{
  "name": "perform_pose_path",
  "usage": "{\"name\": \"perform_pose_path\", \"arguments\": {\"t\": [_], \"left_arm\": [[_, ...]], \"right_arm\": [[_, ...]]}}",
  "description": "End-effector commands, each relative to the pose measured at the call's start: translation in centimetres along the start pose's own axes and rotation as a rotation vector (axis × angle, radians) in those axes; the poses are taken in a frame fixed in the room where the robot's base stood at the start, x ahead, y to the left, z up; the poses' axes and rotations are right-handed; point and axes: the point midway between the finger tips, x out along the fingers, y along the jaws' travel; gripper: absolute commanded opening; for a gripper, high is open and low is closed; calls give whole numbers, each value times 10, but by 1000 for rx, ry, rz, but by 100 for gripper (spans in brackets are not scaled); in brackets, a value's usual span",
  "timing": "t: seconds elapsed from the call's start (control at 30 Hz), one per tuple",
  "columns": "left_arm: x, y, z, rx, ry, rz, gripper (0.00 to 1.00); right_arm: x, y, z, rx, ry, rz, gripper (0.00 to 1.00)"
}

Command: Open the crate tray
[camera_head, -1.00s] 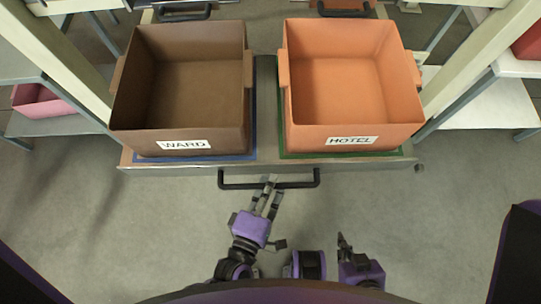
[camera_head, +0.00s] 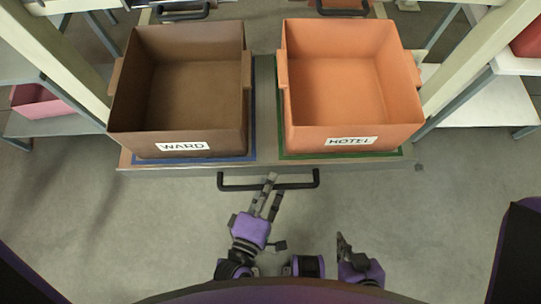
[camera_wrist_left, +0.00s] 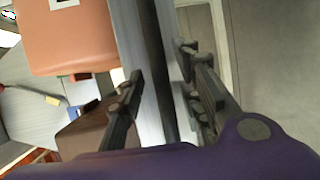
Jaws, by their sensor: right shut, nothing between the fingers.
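The crate tray (camera_head: 265,158) is a grey-brown slab bearing a brown WARD crate (camera_head: 182,140) and an orange HOTEL crate (camera_head: 350,132). A dark bar handle (camera_head: 300,184) runs along its front edge. My left gripper (camera_head: 271,190) is at the middle of the handle. In the left wrist view the open fingers (camera_wrist_left: 165,85) stand on either side of the dark bar (camera_wrist_left: 152,50), with gaps visible; they do not look clamped on it. My right gripper (camera_head: 342,240) is shut and empty, low and right of the handle, apart from it.
Pale posts (camera_head: 478,55) rise on both sides of the tray. Side shelves stand left and right, with a pink bin (camera_head: 38,98) on the left one. Another handle (camera_head: 183,12) shows at the top. The grey floor (camera_head: 100,215) before the tray is clear.

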Motion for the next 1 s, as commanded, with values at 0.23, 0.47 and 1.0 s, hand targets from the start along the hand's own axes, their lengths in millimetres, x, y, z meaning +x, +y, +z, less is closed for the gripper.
{"name": "perform_pose_path", "arguments": {"t": [0.23,0.47,1.0], "left_arm": [[-7,38,3,-4,4,6,32],[-14,83,5,1,8,14,70],[-23,61,15,12,-16,-68,78]], "right_arm": [[0,1,1,-1,-3,1,0],[0,1,1,-2,-3,1,0],[0,1,1,-2,-3,2,0]]}}
